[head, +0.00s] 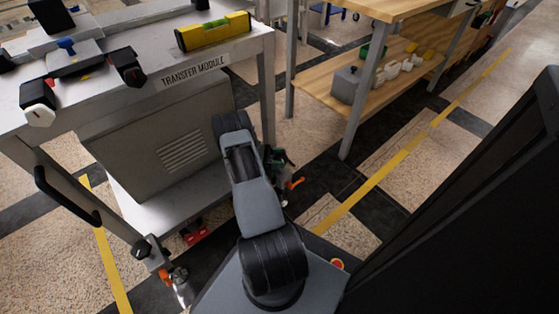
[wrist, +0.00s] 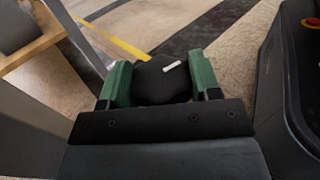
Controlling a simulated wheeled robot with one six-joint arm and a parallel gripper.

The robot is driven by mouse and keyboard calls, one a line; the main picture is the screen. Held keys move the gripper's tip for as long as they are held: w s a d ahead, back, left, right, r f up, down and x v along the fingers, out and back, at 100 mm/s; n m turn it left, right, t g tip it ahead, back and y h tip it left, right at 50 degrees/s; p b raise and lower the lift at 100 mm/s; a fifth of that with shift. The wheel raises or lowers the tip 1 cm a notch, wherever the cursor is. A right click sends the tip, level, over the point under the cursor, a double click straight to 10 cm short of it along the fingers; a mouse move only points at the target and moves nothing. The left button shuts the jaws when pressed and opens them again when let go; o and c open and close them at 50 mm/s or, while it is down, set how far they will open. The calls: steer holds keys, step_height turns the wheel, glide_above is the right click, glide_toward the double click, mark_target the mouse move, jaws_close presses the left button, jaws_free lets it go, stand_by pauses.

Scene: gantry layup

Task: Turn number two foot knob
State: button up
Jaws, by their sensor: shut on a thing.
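In the wrist view, a black knob (wrist: 163,88) with a short white mark on top sits between the two green fingers of my gripper (wrist: 160,78). The fingers are shut on its sides, and the white mark slants slightly up to the right. In the head view, my gripper (head: 278,160) is low beside the right front leg of the transfer module table (head: 190,70). My arm hides most of that foot and the knob there. An orange lever (head: 294,183) shows just beside the gripper. I cannot read any number on the knob.
Another foot with a black knob (head: 142,247) and an orange part (head: 163,274) stands at the left front leg. A red part (head: 195,233) lies low behind. A wooden workbench (head: 335,85) stands to the right, with floor between. A yellow level (head: 213,31) lies on the table.

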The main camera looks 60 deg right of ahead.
stand_by(0.4)
steer(key=o, duration=0.9)
steer(key=shift+o, duration=0.2)
steer(key=p+v, duration=0.1)
steer(key=v, duration=1.2)
steer(key=shift+w+a, duration=0.2)
steer(key=shift+w, duration=0.15)
